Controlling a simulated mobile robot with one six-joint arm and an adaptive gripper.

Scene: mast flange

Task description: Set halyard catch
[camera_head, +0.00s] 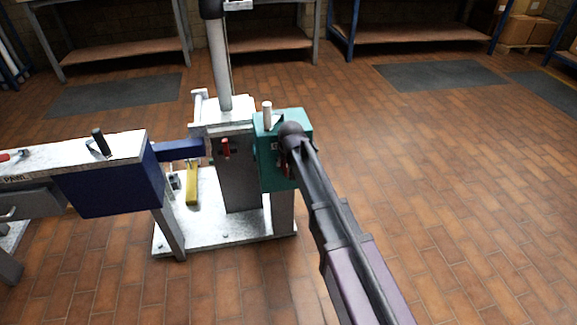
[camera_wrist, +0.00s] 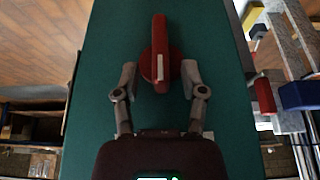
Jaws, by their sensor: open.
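A red turn handle (camera_wrist: 160,52) with a round base and a white stripe sits on the face of the teal box (camera_wrist: 105,60). In the wrist view its bar stands lengthwise, straight up the picture. My gripper (camera_wrist: 160,80) is open, with one finger on each side of the handle's lower part. Small gaps seem to show between the fingers and the handle, so it is not gripped. In the head view the teal box (camera_head: 295,118) is on the right of the grey post, and my arm hides most of the handle.
A blue box (camera_head: 110,190) on a bench and a yellow block (camera_head: 192,190) are further left. The tiled floor on the right is clear.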

